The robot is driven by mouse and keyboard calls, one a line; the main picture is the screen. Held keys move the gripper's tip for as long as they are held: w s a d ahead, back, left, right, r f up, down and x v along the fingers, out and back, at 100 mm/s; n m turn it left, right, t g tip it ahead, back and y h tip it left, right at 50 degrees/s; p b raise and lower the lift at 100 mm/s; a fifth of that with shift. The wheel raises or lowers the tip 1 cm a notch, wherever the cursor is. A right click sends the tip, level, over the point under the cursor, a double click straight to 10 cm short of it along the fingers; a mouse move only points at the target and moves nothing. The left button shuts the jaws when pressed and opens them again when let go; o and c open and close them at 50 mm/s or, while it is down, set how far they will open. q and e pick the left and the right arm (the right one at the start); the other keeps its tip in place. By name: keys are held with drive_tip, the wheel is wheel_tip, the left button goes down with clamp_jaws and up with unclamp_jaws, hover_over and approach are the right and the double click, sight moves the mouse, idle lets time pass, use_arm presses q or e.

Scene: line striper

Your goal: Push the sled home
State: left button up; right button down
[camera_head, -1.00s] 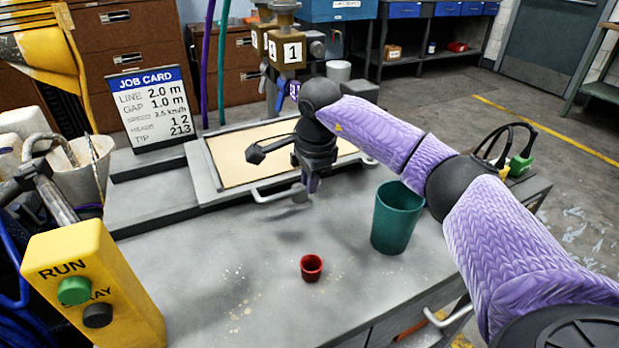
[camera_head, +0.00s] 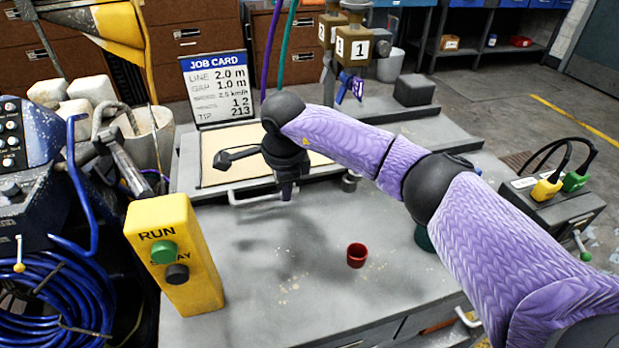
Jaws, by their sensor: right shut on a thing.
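The sled, a grey-framed tray with a beige panel (camera_head: 222,172), lies on a grey bed (camera_head: 435,128) on the bench, just in front of the job card (camera_head: 218,88). A pale bar handle (camera_head: 242,200) sticks out from its front edge. My right gripper (camera_head: 288,190) reaches down over the sled's front edge and is shut on the right part of this handle. The fingertips are small and dark, and my wrist hides part of the panel. Bare bed shows to the right of the sled. My left gripper is not in view.
A red cup (camera_head: 357,256) stands on the bench front. A green cup (camera_head: 424,238) is mostly hidden behind my arm. A yellow RUN box (camera_head: 172,258) stands front left, and a dark block (camera_head: 414,90) at the bed's far right. Blue hose (camera_head: 68,305) lies at far left.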

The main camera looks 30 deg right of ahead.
drive_tip(key=shift+w+a, duration=0.15)
drive_tip(key=shift+a, duration=0.55)
drive_tip(key=c, duration=0.6)
unclamp_jaws()
drive_tip(key=shift+a, duration=0.2)
drive_tip(key=shift+c, duration=0.2)
wheel_tip(320, 180, up, 10)
drive_tip(key=s+p, duration=0.1)
drive_tip(key=p, duration=0.2)
drive_tip(key=shift+s+a+p, duration=0.15)
drive_tip(key=shift+s+p, duration=0.2)
drive_tip(key=shift+p, duration=0.05)
drive_tip(key=shift+f, duration=0.1)
